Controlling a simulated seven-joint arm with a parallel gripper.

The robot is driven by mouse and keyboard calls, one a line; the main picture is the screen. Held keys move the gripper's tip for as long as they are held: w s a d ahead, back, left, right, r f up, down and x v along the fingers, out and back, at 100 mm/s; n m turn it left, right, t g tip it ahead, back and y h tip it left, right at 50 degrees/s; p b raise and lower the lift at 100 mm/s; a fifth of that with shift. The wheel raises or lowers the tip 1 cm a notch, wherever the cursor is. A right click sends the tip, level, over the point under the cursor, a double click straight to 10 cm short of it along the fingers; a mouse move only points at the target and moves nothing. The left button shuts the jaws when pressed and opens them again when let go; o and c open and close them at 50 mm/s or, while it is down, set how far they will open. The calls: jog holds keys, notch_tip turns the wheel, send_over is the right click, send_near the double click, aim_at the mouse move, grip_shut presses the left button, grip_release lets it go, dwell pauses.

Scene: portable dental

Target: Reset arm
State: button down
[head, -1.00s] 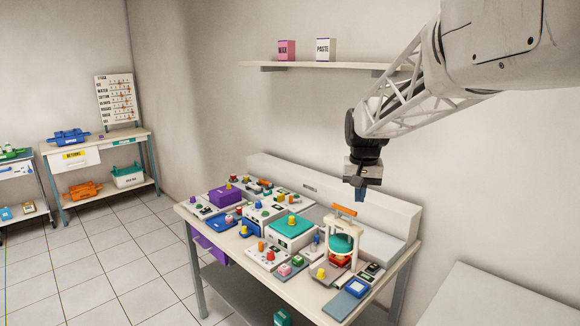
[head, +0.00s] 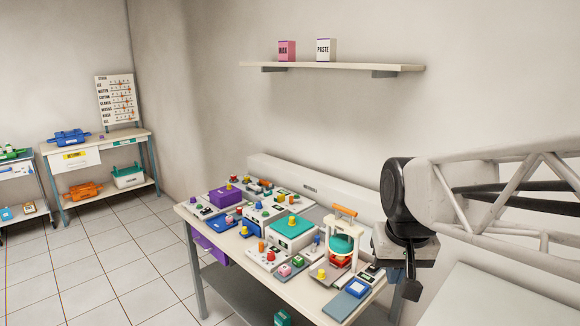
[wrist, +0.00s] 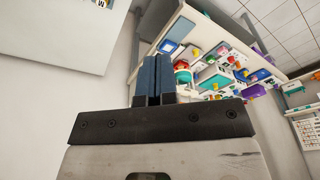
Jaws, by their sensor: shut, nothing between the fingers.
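My gripper (head: 411,285) hangs at the right end of the workbench in the head view, in front of its right edge. In the wrist view my gripper (wrist: 152,72) shows two dark blue fingers close together with nothing between them. The workbench (head: 190,211) carries several coloured dental items and stands apart from the fingers. The lower part of my gripper is dark and partly hard to make out in the head view.
A white press-like stand with an orange handle (head: 344,211) is on the bench near my arm. A wall shelf (head: 350,67) holds a pink box (head: 287,51) and a white box (head: 326,50). A pale surface (head: 480,295) lies at lower right. Floor at left is clear.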

jog(key=s+f, duration=0.4)
jog(key=s, duration=0.6)
jog(key=shift+s+f+n+t, duration=0.3)
jog(key=shift+s+f, duration=0.05)
jog(key=shift+s, duration=0.05)
